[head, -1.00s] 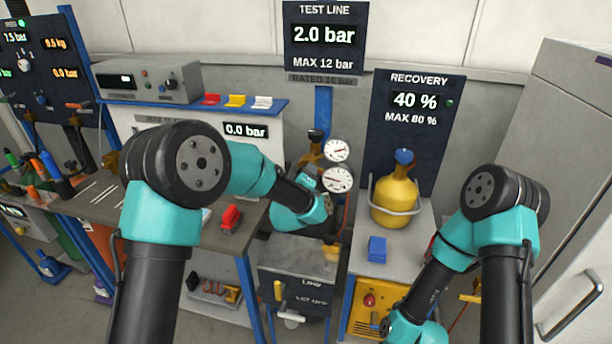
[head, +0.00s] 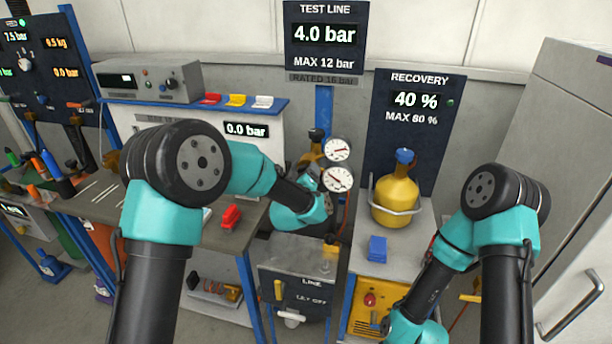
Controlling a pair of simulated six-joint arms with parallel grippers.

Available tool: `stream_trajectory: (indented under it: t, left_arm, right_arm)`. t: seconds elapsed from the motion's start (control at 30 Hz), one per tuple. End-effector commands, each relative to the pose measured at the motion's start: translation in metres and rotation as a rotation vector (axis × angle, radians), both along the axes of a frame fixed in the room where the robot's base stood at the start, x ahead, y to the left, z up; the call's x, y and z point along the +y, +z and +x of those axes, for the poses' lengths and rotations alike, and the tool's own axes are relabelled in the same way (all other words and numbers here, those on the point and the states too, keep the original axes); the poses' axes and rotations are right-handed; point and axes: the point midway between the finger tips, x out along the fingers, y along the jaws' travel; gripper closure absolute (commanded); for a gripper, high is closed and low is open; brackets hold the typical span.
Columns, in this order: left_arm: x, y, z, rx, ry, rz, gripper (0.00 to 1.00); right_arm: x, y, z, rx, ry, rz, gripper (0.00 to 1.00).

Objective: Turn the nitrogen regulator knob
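The nitrogen regulator shows as two round white gauges, an upper gauge (head: 338,149) and a lower gauge (head: 337,179), at the middle of the head view. A dark-topped brass fitting (head: 315,145) stands just left of them. The regulator knob itself is hidden behind my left arm. My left arm reaches in from the left and its wrist ends right beside the lower gauge; its gripper is hidden behind the wrist. My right arm is folded low at the right, and its gripper is out of sight. The test line display (head: 325,35) reads 4.0 bar, MAX 12 bar.
A yellow recovery cylinder (head: 396,195) stands on the right bench under the recovery display (head: 416,100), which reads 40 %. A blue block (head: 377,248) lies in front of it. A red object (head: 231,217) lies on the left bench. A grey cabinet (head: 580,150) bounds the right side.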

Motion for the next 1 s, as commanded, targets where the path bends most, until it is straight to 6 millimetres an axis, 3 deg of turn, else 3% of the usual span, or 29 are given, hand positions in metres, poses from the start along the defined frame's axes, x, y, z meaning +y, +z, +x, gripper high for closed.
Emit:
stream_trajectory:
  t: [0.13,0.57,1.0]
  left_arm:
    - [0.0,0.0,0.0,0.0,0.0,0.0,0.21]
    - [0.002,0.0,-0.01,0.001,-0.001,0.0,0.21]
    - [0.019,0.001,-0.08,0.001,-0.002,0.0,0.21]
  right_arm:
    - [0.0,0.0,0.0,0.0,0.0,0.0,0.57]
    - [0.0,0.0,0.0,0.0,0.0,0.0,0.57]
    - [0.0,0.0,0.0,0.0,0.0,0.0,0.57]
